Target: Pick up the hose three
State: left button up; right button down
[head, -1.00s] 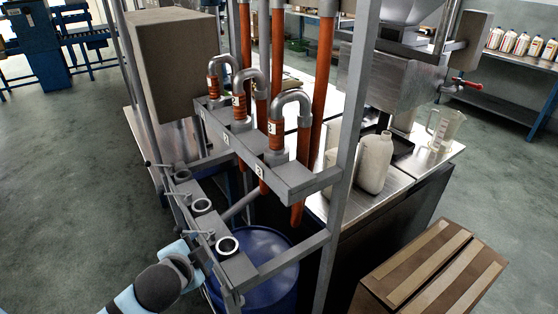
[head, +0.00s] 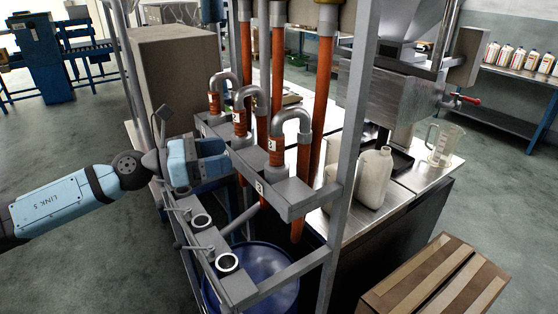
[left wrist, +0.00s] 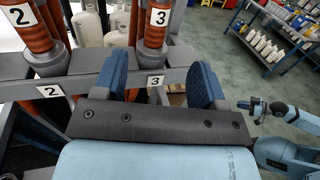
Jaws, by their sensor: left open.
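Hose three (head: 276,148) is the nearest of the orange hoses in the head view, with a grey bent pipe on top. It stands in the grey rack bar (head: 285,190) above a label "3". In the left wrist view, hose three (left wrist: 157,22) stands beyond the bar, roughly between my fingers. My left gripper (head: 226,156) is open and empty, left of the hose and apart from it. Its two blue fingers (left wrist: 160,72) point toward the bar. A second arm's gripper, seemingly my right one (left wrist: 252,106), is small at the right of the left wrist view; its opening is unclear.
Hose two (left wrist: 36,22) stands close left of hose three. A lower bar with round sockets (head: 228,263) and a blue drum (head: 270,285) lie below. A grey upright post (head: 352,140) and a white jug (head: 374,172) are to the right. A cardboard box (head: 430,280) is at front right.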

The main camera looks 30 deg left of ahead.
aim_at(278, 148)
pick_arm(q)
jog(key=p+x, duration=0.2)
jog(key=x, duration=0.1)
jog(key=p+x, duration=0.2)
jog(key=x, duration=0.1)
jog(key=shift+w+d+r, duration=0.2)
jog(key=shift+w+d, duration=0.05)
jog(key=shift+w, duration=0.05)
jog(key=shift+w+d+f+p, duration=0.2)
jog(key=shift+w+d+p, duration=0.5)
jog(key=shift+w+p, duration=0.05)
jog(key=x, duration=0.1)
jog(key=p+x, duration=0.2)
jog(key=shift+w+d+f, duration=0.1)
jog(key=shift+w+f, duration=0.2)
jog(key=shift+w, duration=0.05)
jog(key=shift+w+d+f, duration=0.2)
jog(key=shift+w+d, duration=0.05)
